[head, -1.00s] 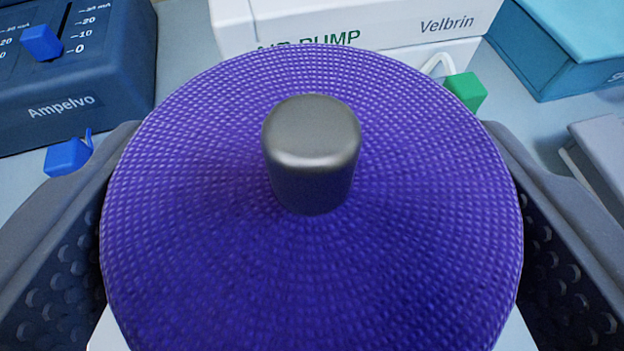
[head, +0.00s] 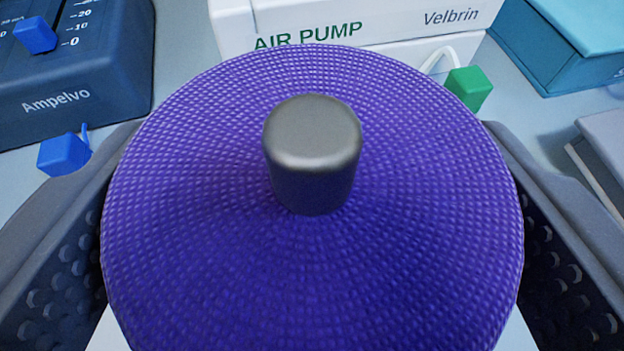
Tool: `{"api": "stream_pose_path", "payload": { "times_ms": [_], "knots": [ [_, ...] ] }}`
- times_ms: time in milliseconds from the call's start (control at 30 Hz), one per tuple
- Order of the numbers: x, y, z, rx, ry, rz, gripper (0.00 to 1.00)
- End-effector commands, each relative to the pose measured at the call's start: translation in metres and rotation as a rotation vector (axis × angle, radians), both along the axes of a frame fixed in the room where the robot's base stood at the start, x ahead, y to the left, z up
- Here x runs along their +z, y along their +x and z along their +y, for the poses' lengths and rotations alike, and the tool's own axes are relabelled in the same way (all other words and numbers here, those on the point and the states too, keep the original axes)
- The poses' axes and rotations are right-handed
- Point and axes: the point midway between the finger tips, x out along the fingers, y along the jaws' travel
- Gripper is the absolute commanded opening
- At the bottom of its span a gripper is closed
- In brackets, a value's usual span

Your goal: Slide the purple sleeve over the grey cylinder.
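The purple sleeve (head: 200,220) fills the middle of the head view as a broad, rounded, woven-textured form. A short grey cylinder (head: 312,150) with a rounded top sticks up from its middle. Whether the cylinder passes through the sleeve or is fixed to its top cannot be told. My gripper (head: 312,240) has one dark, dimpled finger at each side of the sleeve, and both meet its edges. The sleeve's underside and whatever lies directly below it are hidden.
A white air pump (head: 390,30) stands behind, with a green block (head: 469,89) near it. A teal box (head: 570,45) and a grey item (head: 603,150) are at right. White corners show below the sleeve.

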Motion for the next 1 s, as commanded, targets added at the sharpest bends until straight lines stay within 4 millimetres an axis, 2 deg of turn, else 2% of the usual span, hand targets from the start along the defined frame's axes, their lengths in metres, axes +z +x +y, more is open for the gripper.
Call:
{"api": "stream_pose_path", "payload": {
  "times_ms": [233,267,333,667,767,1000],
  "knots": [
    [0.001,0.000,0.000,0.000,0.000,-0.001,0.30],
    [0.001,0.000,0.000,0.000,0.000,-0.001,0.82],
    [0.001,0.000,0.000,0.000,0.000,-0.001,1.00],
    [0.002,-0.003,-0.001,-0.001,0.001,-0.001,1.00],
    [0.005,-0.010,-0.002,-0.002,0.000,-0.002,1.00],
    [0.018,-0.043,-0.005,-0.002,0.000,-0.003,1.00]
  ]
}}
